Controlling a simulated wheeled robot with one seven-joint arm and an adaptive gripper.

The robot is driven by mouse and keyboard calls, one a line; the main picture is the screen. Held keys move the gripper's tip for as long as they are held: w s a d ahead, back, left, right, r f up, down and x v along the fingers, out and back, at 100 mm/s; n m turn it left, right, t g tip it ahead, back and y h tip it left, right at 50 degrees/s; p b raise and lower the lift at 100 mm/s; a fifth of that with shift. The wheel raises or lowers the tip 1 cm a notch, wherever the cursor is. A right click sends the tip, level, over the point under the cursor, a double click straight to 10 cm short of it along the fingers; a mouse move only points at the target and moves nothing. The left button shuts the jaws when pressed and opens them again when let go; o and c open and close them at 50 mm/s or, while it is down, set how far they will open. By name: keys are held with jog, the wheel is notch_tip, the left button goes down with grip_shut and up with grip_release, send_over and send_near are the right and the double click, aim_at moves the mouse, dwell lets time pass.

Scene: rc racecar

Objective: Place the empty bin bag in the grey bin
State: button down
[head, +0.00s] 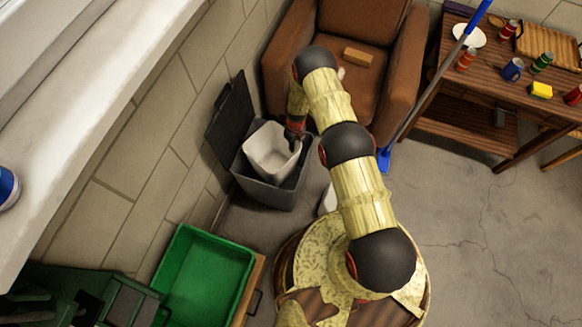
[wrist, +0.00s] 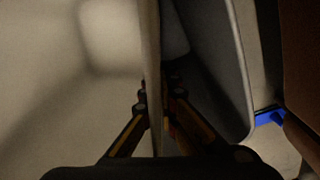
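The grey bin (head: 268,194) stands on the floor against the wall, its dark lid (head: 232,115) swung open on the left. The white bin bag (head: 268,152), open-topped and looking empty, is at the bin's mouth, partly inside and slightly tilted. How deep it sits is hidden. My gripper (head: 294,134) is at the bag's right rim. In the wrist view, the fingers (wrist: 160,98) are closed in on both sides of the bag's wall (wrist: 151,50), with the bag's inside on the left and the grey bin's wall (wrist: 222,60) on the right.
A brown armchair (head: 405,65) stands behind the bin. A blue mop (head: 384,158) leans beside it. A green crate (head: 205,275) is in front of the bin. A wooden table (head: 490,85) with cups and cans is at the right. The floor at the right is clear.

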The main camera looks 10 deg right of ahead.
notch_tip(320, 180, down, 19)
jog(key=b, duration=0.6)
jog(key=shift+b, duration=0.35)
jog(key=shift+f, duration=0.2)
jog(key=c, duration=2)
grip_release()
jog(key=shift+c, duration=0.2)
jog(key=r+p, duration=0.1)
jog(key=r, duration=0.3)
jog(key=r+p, duration=0.2)
jog(key=r, duration=0.2)
jog(key=r+p, duration=0.1)
jog(key=r, duration=0.3)
jog(key=shift+w+d+r, duration=0.15)
jog(key=shift+w+d, duration=0.1)
jog(key=shift+d, duration=0.15)
jog(key=shift+p, duration=0.3)
